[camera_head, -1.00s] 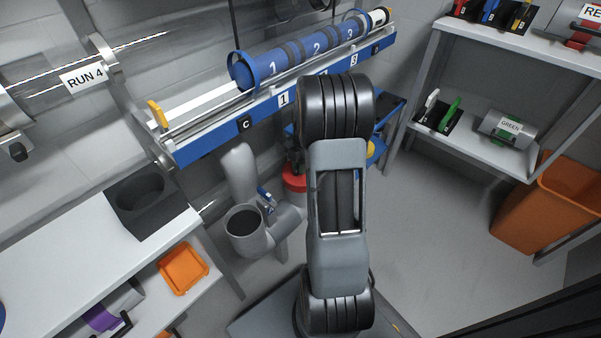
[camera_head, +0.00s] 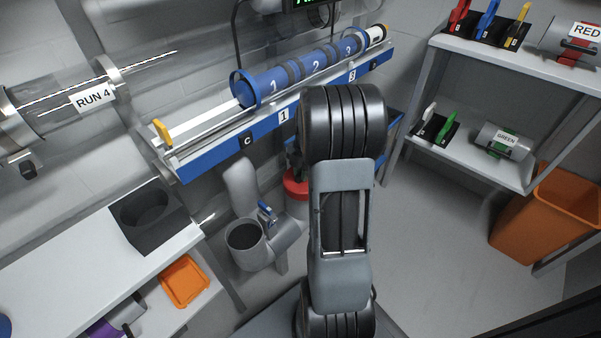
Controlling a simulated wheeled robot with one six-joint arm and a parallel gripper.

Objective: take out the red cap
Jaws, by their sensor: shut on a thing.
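A carrier labelled RED (camera_head: 570,42) with a red band lies on the top shelf at right.
The blue rail (camera_head: 209,157) holds a numbered blue tube (camera_head: 292,76). An open grey pipe (camera_head: 245,236) with a blue-handled valve stands left of my arm. A white bench (camera_head: 80,245) is at left, shelves and an orange bin (camera_head: 548,215) at right. Floor between is clear.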

